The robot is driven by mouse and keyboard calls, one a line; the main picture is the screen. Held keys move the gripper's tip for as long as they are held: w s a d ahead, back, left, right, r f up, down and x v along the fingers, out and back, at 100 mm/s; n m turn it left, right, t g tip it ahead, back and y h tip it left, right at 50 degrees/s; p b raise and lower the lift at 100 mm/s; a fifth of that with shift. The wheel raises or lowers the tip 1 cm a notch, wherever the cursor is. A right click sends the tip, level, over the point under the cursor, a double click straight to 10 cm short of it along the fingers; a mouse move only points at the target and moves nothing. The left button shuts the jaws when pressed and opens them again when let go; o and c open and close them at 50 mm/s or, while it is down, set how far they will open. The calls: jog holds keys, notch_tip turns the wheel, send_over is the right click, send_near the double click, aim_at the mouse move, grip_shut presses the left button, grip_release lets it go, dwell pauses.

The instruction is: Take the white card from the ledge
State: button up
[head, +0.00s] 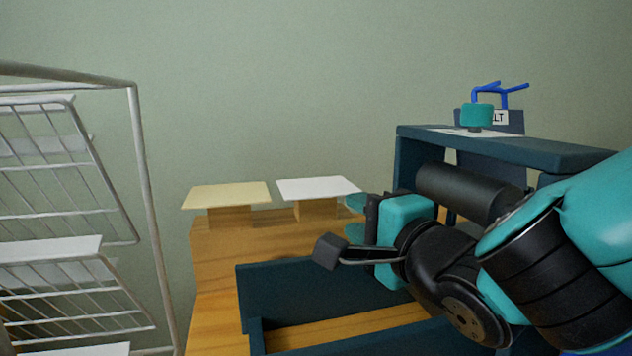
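A flat white card (318,187) rests on a small wooden block (316,210) and overhangs it. The block stands on a wooden surface (265,243) against the wall. My gripper (353,217) is just right of and slightly below the card in the picture. Its two teal fingers are apart, with nothing seen between them. The upper finger shows close to the card's right corner; I cannot tell whether they touch.
A cream card (228,195) lies on another block to the left. A white wire rack (140,170) stands far left. A dark blue tray (290,291) is in front. A dark shelf (545,152) at right holds a teal object (477,115) and a labelled blue holder (515,120).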

aim_at(329, 196)
jog(key=p+x, duration=0.1)
jog(key=x, duration=0.5)
jog(key=p+x, duration=0.1)
jog(key=x, duration=0.3)
jog(key=shift+w+d+f+p, duration=0.1)
jog(key=shift+w+d+p, duration=0.1)
jog(key=shift+d+p, duration=0.1)
grip_shut()
